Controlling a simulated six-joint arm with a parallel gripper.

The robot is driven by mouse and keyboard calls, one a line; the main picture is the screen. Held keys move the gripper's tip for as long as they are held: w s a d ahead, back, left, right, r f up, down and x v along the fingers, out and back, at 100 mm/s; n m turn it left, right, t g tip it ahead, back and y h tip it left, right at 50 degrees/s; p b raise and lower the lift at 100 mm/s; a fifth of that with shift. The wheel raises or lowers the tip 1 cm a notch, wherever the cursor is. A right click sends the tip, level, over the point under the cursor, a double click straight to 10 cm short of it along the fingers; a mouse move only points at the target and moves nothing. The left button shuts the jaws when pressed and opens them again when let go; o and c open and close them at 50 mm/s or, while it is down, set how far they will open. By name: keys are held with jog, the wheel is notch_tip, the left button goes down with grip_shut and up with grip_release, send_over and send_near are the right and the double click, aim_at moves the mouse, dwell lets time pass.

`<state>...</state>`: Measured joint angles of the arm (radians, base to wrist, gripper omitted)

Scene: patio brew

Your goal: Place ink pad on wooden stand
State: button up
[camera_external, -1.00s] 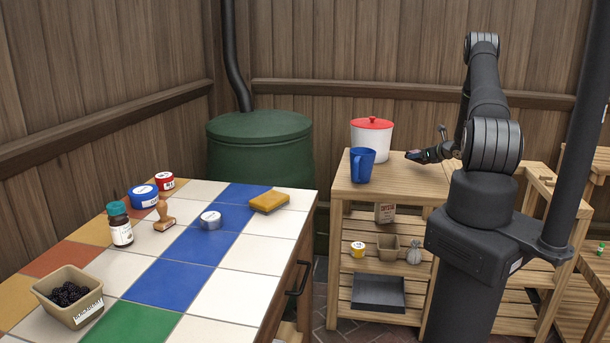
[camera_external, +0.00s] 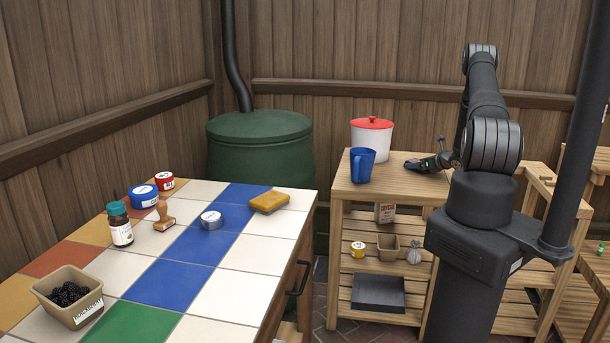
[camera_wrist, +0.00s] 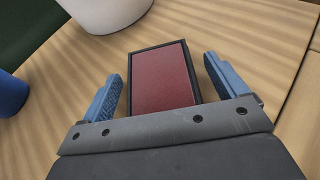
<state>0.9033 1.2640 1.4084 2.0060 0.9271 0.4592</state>
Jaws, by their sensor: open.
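The ink pad, a dark red rectangle in a black case, lies on the wooden stand's top (camera_external: 400,190). In the wrist view the ink pad (camera_wrist: 162,82) is between the two blue fingers of my gripper (camera_wrist: 162,90), with a gap on each side. My gripper is open around it, and the near end of the pad is hidden by the gripper body. In the external view my gripper (camera_external: 428,163) is low over the stand's top, and the pad is small and partly blended with it.
A blue mug (camera_external: 362,166) and a white pot with a red lid (camera_external: 372,138) stand on the same top, left of my gripper. Lower shelves hold several small items and a grey tray (camera_external: 378,293). A tiled table (camera_external: 225,285) with other objects is at left.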

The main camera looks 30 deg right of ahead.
jog(key=shift+r, duration=0.2)
jog(key=v, duration=1.2)
jog(key=x, duration=1.2)
jog(key=shift+f, duration=0.15)
notch_tip(320, 180, up, 2)
jog(key=shift+r, duration=1)
